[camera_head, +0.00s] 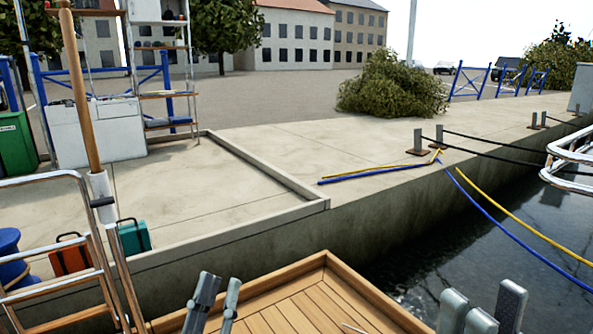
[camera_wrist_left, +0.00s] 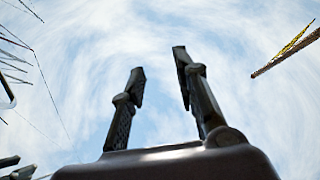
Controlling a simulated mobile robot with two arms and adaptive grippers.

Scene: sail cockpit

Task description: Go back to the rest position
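My left gripper (camera_head: 214,298) is at the bottom of the head view, over the wooden deck (camera_head: 290,310). In the left wrist view its two dark fingers (camera_wrist_left: 155,80) stand apart with only sky between them, so it is open and empty. My right gripper (camera_head: 482,308) is at the bottom right of the head view, near the deck's right edge. Its fingers stand apart with nothing visible between them. Its lower part is cut off by the picture edge.
A chrome rail (camera_head: 100,250) stands at the left and another (camera_head: 570,160) at the right. Beyond the deck is a stone quay (camera_head: 270,150) with an orange case (camera_head: 70,256), a teal case (camera_head: 134,236) and blue and yellow lines (camera_head: 375,173). Dark water (camera_head: 440,250) lies to the right.

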